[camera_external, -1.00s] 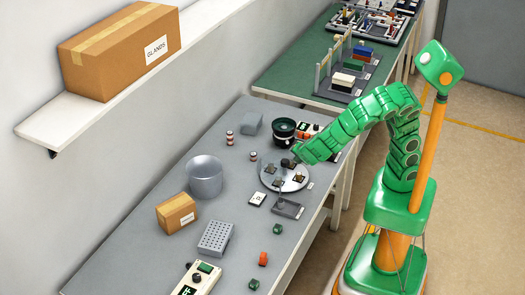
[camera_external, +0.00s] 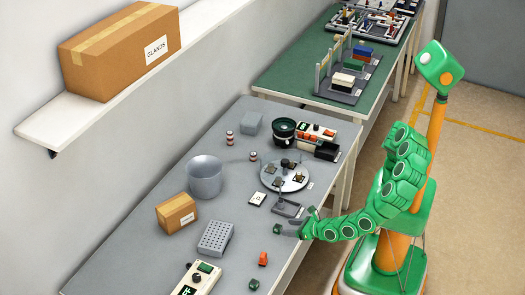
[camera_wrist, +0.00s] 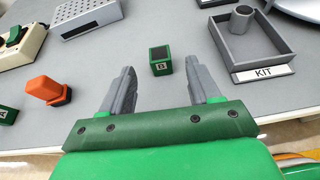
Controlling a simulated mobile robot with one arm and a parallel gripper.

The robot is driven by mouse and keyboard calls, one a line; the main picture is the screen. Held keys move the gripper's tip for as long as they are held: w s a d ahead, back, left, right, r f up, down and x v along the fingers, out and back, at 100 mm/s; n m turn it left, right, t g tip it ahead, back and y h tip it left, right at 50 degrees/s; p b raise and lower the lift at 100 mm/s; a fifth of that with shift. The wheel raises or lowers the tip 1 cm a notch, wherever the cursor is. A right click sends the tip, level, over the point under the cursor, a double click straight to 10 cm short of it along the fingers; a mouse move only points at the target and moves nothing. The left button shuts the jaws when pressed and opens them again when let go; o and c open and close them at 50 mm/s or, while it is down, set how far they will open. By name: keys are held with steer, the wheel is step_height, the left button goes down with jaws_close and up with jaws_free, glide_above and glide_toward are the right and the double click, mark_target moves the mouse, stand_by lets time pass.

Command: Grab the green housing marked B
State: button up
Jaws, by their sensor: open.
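The green housing marked B (camera_wrist: 160,62) stands on the grey table, centred ahead of my gripper (camera_wrist: 160,82) in the wrist view. Its B label faces me. My gripper is open and empty, with one finger on each side of the housing's line; the housing looks just beyond or level with the fingertips, and I cannot tell which. In the external view my gripper (camera_external: 301,223) is low at the table's front edge, beside the same green housing (camera_external: 277,229).
A KIT tray (camera_wrist: 283,68) with a grey cylinder stands close on the right. An orange part (camera_wrist: 48,90) and another green housing (camera_wrist: 7,114) lie to the left. A perforated grey block (camera_external: 215,238) is farther back. Bare table surrounds the housing.

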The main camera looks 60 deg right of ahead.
mark_target(280, 227)
steer(key=shift+s+a+f, duration=0.1)
steer(key=shift+a+f, duration=0.05)
steer(key=shift+x, duration=3.85)
steer(key=c, duration=1)
steer(key=shift+r, duration=0.2)
steer(key=shift+c, duration=0.2)
